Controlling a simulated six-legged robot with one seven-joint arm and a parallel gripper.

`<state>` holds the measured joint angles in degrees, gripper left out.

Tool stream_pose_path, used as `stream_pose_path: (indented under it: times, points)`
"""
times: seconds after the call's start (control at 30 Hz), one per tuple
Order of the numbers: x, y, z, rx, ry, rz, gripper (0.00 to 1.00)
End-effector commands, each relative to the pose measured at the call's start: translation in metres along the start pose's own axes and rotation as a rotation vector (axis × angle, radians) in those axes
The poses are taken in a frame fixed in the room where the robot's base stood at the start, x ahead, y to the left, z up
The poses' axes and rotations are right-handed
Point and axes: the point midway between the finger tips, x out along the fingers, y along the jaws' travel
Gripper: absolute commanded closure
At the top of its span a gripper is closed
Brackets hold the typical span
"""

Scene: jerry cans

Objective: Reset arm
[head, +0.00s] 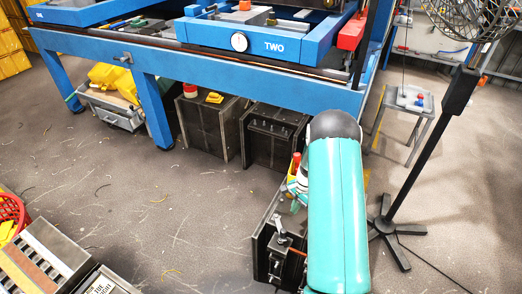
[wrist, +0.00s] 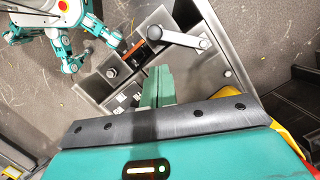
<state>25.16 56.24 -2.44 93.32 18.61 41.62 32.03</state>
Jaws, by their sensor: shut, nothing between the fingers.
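My teal arm reaches forward in the right half of the head view and hides my gripper there. In the wrist view my gripper (wrist: 157,88) shows as narrow teal fingers held together, with nothing between them. The fingers overlap a grey control box (wrist: 215,68) in the picture; I cannot tell whether they touch it.
A blue workbench (head: 270,84) spans the back, with dark metal boxes (head: 270,135) beneath it. A black fan stand (head: 425,150) rises at right. A red basket (head: 12,212) and a crate (head: 45,255) sit at lower left. The middle-left floor is clear.

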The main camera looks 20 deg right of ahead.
Motion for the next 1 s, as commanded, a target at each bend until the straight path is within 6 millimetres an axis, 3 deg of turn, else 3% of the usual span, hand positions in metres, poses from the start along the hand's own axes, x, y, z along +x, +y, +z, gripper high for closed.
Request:
stream_pose_path:
  times: [0.17, 0.27, 0.63, 1.0]
  points:
    - [-0.006, -0.002, 0.002, -0.011, 0.005, -0.003, 1.0]
    - [-0.027, -0.009, 0.012, -0.05, 0.02, -0.013, 1.0]
    - [-0.165, -0.027, 0.096, -0.347, 0.134, -0.067, 1.0]
    - [-0.271, -0.002, 0.196, -0.651, 0.263, -0.11, 1.0]
